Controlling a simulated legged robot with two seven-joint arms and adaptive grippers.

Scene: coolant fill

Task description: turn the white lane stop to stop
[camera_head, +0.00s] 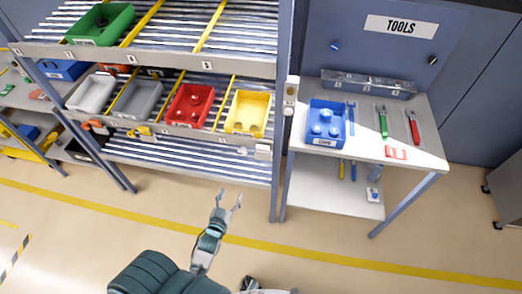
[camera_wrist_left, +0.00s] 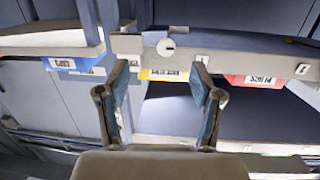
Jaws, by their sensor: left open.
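The white lane stop (camera_head: 262,149) is on the front rail of the middle shelf, below the yellow bin (camera_head: 248,112) and near the right post. In the left wrist view it shows as a small pale knob (camera_wrist_left: 166,46) on the shelf edge, beyond the fingers. My left gripper (camera_head: 231,194) is open and empty, in front of the rack, nearer to me than the stop and apart from it. Its two fingers show at either side in the left wrist view (camera_wrist_left: 160,85). The stop's exact turn is too small to tell. My right gripper cannot be made out.
An orange stop (camera_head: 97,125) and a yellow stop (camera_head: 143,131) are farther left on the same rail. Red (camera_head: 189,106) and grey bins stand above it. A tool table (camera_head: 360,151) with a blue bin (camera_head: 325,122) is at right. Open floor lies before the rack.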

